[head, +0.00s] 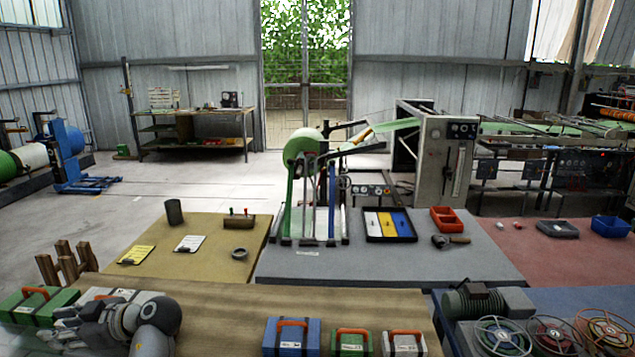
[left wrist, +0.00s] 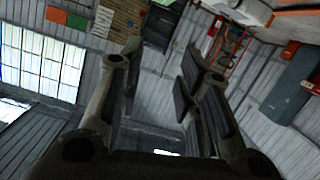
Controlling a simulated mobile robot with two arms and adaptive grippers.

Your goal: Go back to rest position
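My left gripper (head: 78,322) shows at the lower left of the head view, over the near brown table, in front of a green case and a whitish case. No object shows in it there. In the left wrist view the two fingers of the gripper (left wrist: 160,65) stand apart with an empty gap between them. Behind them are the shed's wall panels and windows. My right gripper is in neither view.
The brown table (head: 230,290) bears a green case (head: 22,308), a blue case (head: 291,338) and others with orange handles. A blue surface (head: 450,335) with a motor and handwheels lies right. Beyond are yellow, grey and red tables. Open floor (head: 150,190) lies at left.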

